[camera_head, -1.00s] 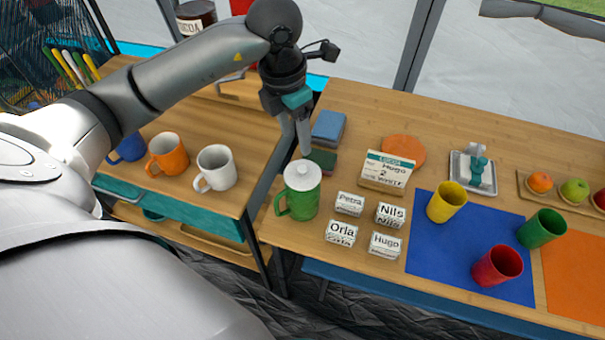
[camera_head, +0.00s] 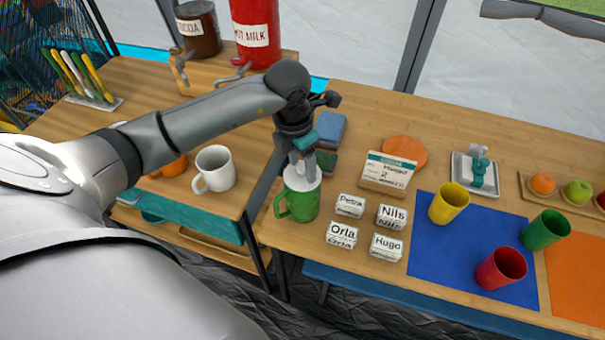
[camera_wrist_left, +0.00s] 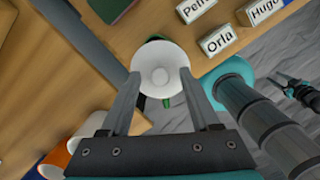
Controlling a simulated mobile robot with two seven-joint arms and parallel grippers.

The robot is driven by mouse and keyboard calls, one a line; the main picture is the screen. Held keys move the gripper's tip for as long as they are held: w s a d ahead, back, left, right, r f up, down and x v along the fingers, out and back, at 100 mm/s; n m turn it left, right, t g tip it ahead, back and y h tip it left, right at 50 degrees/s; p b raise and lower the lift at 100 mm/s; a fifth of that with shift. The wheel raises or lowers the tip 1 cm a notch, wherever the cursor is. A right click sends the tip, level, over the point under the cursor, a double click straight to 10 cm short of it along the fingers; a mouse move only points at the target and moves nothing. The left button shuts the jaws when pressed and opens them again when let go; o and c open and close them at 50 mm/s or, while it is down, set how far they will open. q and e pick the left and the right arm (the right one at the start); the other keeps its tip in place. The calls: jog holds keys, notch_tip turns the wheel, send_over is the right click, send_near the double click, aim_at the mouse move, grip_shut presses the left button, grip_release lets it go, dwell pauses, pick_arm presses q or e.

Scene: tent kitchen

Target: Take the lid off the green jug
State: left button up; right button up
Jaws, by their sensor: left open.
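The green jug (camera_head: 298,203) stands upright near the left end of the right-hand table, its handle to the left. Its white lid (camera_head: 303,183) sits on top, partly hidden by my gripper in the head view. In the left wrist view the round lid (camera_wrist_left: 161,69) with its small centre knob shows between my fingertips, and the jug below it is mostly hidden. My left gripper (camera_head: 304,171) is open, pointing down just above the lid, with a finger on either side of the knob. I cannot tell whether the fingers touch the lid.
Name blocks (camera_head: 345,235) stand close right of the jug. A dark green block (camera_head: 325,162) and a blue one (camera_head: 329,130) lie behind it. A white mug (camera_head: 214,169) stands on the left table. Cups (camera_head: 448,202) stand on a blue mat (camera_head: 436,262) further right.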

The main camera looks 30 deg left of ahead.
pick_arm(q)
grip_shut()
dwell(0.3)
jog(key=shift+r, duration=0.15)
